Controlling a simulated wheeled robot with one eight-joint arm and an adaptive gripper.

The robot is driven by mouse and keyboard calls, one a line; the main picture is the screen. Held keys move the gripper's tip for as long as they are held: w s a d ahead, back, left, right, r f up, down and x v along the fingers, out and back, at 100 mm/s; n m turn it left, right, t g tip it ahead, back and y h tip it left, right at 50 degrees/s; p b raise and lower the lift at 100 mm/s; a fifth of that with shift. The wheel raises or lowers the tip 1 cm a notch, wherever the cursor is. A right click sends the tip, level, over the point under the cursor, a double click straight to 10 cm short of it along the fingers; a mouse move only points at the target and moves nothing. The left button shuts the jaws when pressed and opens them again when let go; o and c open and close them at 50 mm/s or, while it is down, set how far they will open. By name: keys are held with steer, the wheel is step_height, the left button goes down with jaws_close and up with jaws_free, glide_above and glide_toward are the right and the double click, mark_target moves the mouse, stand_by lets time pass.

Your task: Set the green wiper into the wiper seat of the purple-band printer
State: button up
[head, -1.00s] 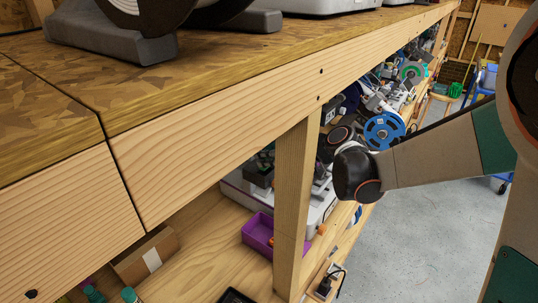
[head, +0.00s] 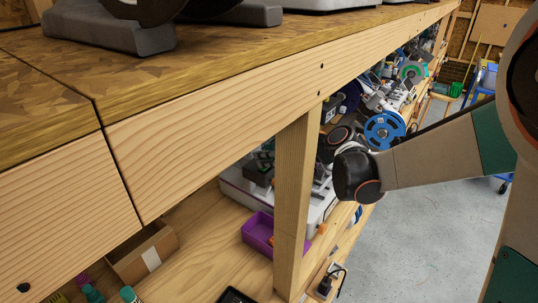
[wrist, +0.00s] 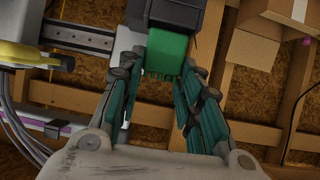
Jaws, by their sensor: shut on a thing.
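In the wrist view my gripper (wrist: 166,52) has its teal fingers closed on the sides of the green wiper (wrist: 167,56). The wiper has a toothed lower edge in the picture. A dark block (wrist: 168,14) lies directly beyond the wiper; whether they touch or only overlap in view I cannot tell. A purple band (wrist: 52,128) shows on a pale printer part at the lower left. In the head view a white-based printer (head: 233,190) stands on the lower shelf, partly behind a post. My gripper's fingers are hidden there, and the wiper seat cannot be made out.
A wooden post (head: 293,195) stands close to my arm, under the workbench (head: 215,140). A purple tray (head: 258,236) sits in front of the printer. An open cardboard box (head: 148,258) is at the left on the lower shelf. The floor (head: 420,240) at right is clear.

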steer(key=shift+f+b, duration=0.9)
steer(key=shift+f, duration=0.3)
steer(key=o, duration=1)
steer(key=shift+d+r, duration=0.1)
steer(key=v, duration=1.2)
